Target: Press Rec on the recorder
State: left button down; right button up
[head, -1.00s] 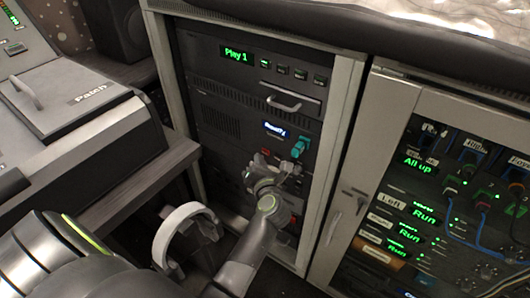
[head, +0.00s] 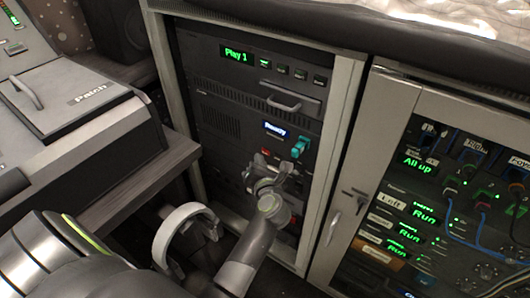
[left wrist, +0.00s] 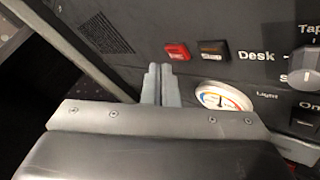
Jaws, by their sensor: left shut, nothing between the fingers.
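A rack panel with a lit blue "Ready" display (head: 275,129) stands in the cabinet, apparently the recorder. A small red button (left wrist: 177,51) sits on the dark panel in the left wrist view, beside a dark button with orange lettering (left wrist: 212,50). The red button's label is too small to read. It also shows as a small red spot in the head view (head: 265,152). My left gripper (head: 268,168) is shut and empty in front of the panel. In the left wrist view its fingertips (left wrist: 160,70) appear just below and left of the red button; contact cannot be told.
A round gauge (left wrist: 223,98) and a selector knob (left wrist: 304,75) lie right of the fingers. A "Play 1" unit (head: 237,54) is above. The cabinet's side posts and the desk (head: 130,185) border the arm.

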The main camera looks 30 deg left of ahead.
pick_arm(q)
jog(key=shift+w, duration=0.1)
dwell(0.5)
jog(key=shift+w, duration=0.3)
jog(key=shift+w, duration=0.35)
dwell(0.5)
jog(key=shift+s, duration=0.1)
jog(key=shift+s+p, duration=0.6)
jog(key=shift+s, duration=0.05)
jog(key=s+p, duration=0.2)
jog(key=s, duration=0.3)
jog(key=shift+a, duration=0.15)
